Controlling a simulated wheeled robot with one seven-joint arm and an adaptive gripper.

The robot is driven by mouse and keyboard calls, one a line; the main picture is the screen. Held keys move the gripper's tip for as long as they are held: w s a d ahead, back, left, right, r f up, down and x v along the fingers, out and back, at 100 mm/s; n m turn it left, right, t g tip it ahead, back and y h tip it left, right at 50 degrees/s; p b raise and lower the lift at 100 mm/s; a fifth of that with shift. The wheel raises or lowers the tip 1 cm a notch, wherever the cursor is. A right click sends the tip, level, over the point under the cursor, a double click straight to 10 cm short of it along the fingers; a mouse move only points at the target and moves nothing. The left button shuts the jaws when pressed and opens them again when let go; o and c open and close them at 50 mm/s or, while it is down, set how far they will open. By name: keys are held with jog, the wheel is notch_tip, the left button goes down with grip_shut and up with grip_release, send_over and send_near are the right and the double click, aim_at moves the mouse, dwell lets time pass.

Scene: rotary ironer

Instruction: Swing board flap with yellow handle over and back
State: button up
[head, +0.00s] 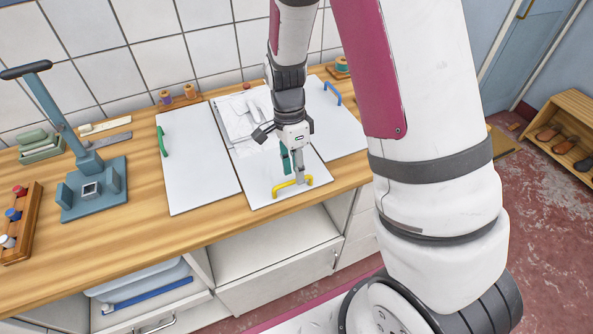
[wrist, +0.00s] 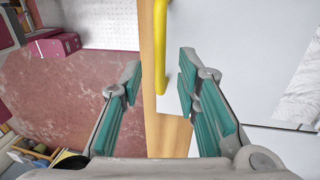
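The white board flap with the yellow handle (head: 262,183) lies flat in the middle of the counter, its handle side toward the front edge. The yellow handle (head: 290,187) is a bar standing up near that edge. My gripper (head: 297,176) points down at the handle, close to its right part. In the wrist view, the yellow handle (wrist: 160,45) runs between the two open teal fingers (wrist: 160,85), with gaps on both sides. I cannot tell how deep it sits between them. My wrist and gripper hide part of the flap and what lies behind it.
A white panel with a green handle (head: 195,165) lies to the left; one with a blue handle (head: 335,125) lies to the right. White printed sheets (head: 238,120) lie behind the flap. A blue-grey press stand (head: 92,190) is farther left. Open shelving lies below the counter.

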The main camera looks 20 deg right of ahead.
jog(key=shift+s+f, duration=0.15)
jog(key=shift+f, duration=0.4)
grip_shut()
